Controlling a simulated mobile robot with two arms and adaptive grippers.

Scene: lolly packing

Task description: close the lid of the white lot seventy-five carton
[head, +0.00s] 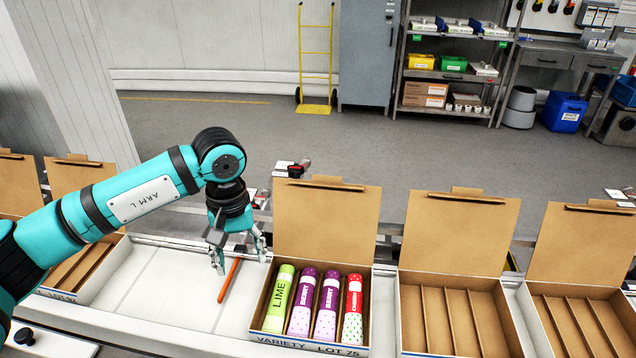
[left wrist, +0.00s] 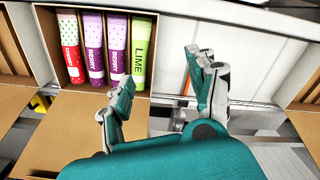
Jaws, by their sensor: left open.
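The lot 75 carton (head: 310,344) stands on the line in the head view, its front edge pale and marked VARIETY LOT 75. Its brown lid (head: 326,222) stands up open at the back edge. It holds a green lime tube (head: 279,300), two purple berry tubes (head: 327,305) and a red cherry tube (head: 353,310). The left wrist view also shows the lid (left wrist: 85,130) and the tubes. My left gripper (head: 240,257) is open and empty, just left of the lid, with its fingers pointing down. My right gripper is not in view.
An orange stick (head: 229,280) lies on the white surface (head: 180,285) left of the carton. Open empty cartons stand to the right (head: 460,235) and further right (head: 580,240). More open cartons are at the left, partly behind my arm.

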